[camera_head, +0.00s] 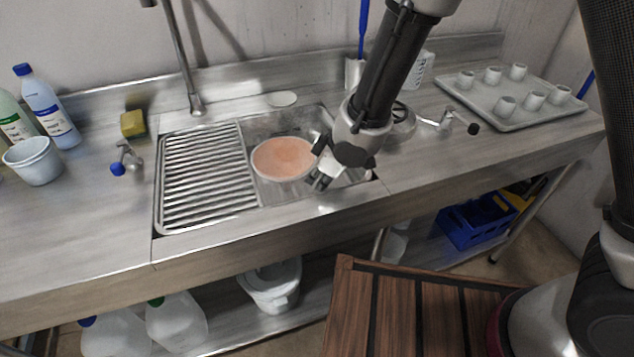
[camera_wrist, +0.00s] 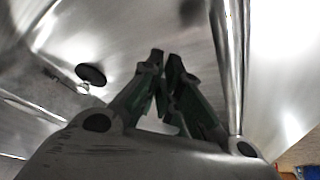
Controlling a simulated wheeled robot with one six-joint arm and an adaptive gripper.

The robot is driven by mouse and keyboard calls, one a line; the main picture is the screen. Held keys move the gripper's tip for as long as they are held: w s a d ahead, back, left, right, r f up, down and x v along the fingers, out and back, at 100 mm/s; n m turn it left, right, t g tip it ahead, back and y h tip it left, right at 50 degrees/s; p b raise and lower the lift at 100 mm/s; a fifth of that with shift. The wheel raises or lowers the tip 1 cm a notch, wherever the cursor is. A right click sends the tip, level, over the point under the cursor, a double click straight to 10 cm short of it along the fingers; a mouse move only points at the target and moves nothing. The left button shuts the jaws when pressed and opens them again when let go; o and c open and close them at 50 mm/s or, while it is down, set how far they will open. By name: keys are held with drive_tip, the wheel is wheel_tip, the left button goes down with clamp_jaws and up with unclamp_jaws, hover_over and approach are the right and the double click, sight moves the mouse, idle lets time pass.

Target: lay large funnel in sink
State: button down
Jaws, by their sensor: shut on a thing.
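The large funnel appears to be the round thing with a pale rim and pinkish face (camera_head: 283,158) in the head view. It is in or just above the sink basin (camera_head: 272,121), its wide face turned up toward the camera. My gripper (camera_head: 318,180) is at its right edge, over the front right of the basin. In the wrist view my gripper's fingers (camera_wrist: 163,88) are close together, but what they grip is hard to make out. The funnel's spout is hidden, and I cannot tell whether the funnel touches the basin floor.
A ribbed drainboard (camera_head: 205,178) lies left of the basin, with a tall faucet (camera_head: 184,60) behind it. A tray (camera_head: 520,112) with several white cups stands at the right. Bottles (camera_head: 50,110), a white tub (camera_head: 34,165) and a sponge (camera_head: 133,124) are at the left.

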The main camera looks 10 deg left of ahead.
drive_tip(key=shift+f, duration=0.6)
drive_tip(key=c, duration=1.6)
unclamp_jaws()
drive_tip(key=shift+r, duration=0.15)
